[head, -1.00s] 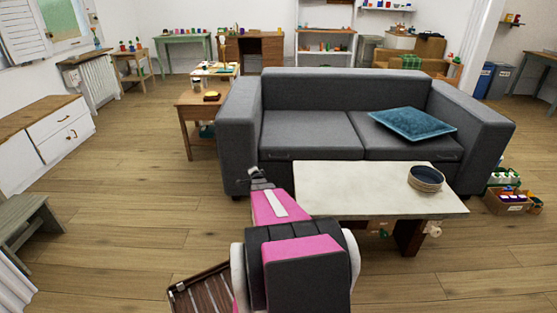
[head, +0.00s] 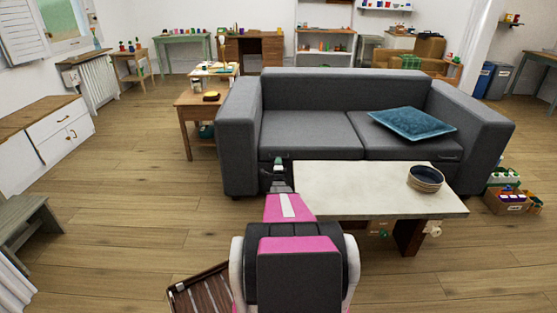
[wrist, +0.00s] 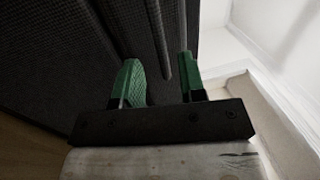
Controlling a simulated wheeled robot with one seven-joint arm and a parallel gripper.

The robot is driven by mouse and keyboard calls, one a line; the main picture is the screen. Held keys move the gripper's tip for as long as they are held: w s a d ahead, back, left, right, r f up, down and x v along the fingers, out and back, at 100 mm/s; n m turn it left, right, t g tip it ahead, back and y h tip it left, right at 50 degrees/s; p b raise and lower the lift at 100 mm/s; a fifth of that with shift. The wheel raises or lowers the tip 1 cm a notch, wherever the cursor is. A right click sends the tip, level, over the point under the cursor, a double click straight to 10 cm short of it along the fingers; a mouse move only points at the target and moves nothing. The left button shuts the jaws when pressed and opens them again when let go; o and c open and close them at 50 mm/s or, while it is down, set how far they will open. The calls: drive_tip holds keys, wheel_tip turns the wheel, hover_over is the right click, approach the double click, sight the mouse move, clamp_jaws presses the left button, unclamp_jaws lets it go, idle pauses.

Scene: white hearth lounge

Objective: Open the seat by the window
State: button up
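The dark grey sofa (head: 330,88) stands beyond the low table. Its left seat (head: 312,132) is on the side nearer the window (head: 62,20) and lies flat and shut. My gripper (head: 279,165) is at the front of this left seat, near its lower edge. In the wrist view my gripper (wrist: 160,82) has its two green fingers spread apart, and a thin dark bar (wrist: 157,40) on the sofa front shows between them. I cannot tell whether the fingers touch it. The right seat (head: 405,138) is also shut.
The pale low table (head: 350,190) with stacked dark bowls (head: 425,178) stands close to the right of my arm. A teal cushion (head: 412,122) lies on the right seat. A wooden side table (head: 188,105) stands left of the sofa.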

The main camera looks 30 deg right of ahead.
drive_tip(key=x, duration=0.5)
drive_tip(key=shift+w, duration=0.1)
